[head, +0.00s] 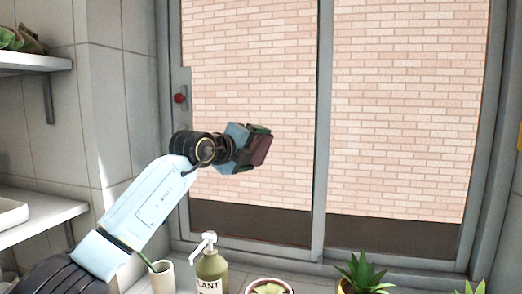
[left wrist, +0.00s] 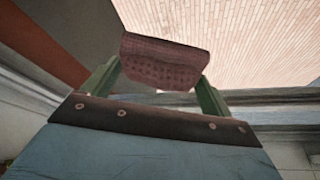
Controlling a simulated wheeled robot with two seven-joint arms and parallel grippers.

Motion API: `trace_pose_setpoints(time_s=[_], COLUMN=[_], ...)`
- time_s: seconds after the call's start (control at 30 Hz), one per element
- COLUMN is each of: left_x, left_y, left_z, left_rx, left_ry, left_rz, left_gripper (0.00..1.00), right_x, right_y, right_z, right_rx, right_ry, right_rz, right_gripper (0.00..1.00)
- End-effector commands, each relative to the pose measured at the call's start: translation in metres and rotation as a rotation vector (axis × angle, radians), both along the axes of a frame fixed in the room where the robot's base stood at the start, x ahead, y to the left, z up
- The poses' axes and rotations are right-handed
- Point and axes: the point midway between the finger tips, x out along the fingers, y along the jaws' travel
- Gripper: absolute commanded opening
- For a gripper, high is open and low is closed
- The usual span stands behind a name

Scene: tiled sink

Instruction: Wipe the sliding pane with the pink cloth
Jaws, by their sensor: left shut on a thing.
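The pink cloth (head: 262,150) shows as a dark pinkish folded piece at the end of my left arm. My left gripper (head: 258,143) is shut on it, in front of the left part of the window. In the left wrist view the cloth (left wrist: 165,62) sits between the two green fingers of my left gripper (left wrist: 157,85). The sliding pane (head: 250,60) is the left glass pane in a grey frame, with a brick wall beyond. I cannot tell whether the cloth touches the glass. My right gripper is not in view.
A pump bottle (head: 211,268), a cup with a stick (head: 162,277), a potted succulent (head: 268,287) and a spiky green plant (head: 362,272) stand along the sill below. A red knob (head: 180,98) is on the frame at left. Shelves (head: 35,62) are on the left wall.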

Motion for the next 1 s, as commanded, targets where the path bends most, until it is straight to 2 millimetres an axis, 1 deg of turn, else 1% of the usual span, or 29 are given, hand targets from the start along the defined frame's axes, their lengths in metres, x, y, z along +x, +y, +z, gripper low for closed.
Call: trace_pose_setpoints(time_s=[0.03,0.3,0.57,0.9,1.0], left_x=[0.002,0.008,0.011,0.015,0.015], left_y=[0.006,0.03,0.04,0.068,0.073], left_z=[0.0,0.0,-0.001,0.0,-0.001], left_rx=[0.001,0.0,0.001,0.001,0.001], left_ry=[0.001,0.002,0.001,0.002,0.003], left_rz=[0.006,0.008,0.008,0.01,0.009], left_gripper=[0.61,0.61,0.61,0.61,0.61], right_x=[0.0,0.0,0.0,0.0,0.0], right_y=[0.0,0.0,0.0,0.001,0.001], right_z=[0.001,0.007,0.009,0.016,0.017], right_rx=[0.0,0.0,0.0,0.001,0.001], right_ry=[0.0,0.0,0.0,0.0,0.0], right_rz=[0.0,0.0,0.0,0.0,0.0], right_gripper=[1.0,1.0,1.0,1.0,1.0])
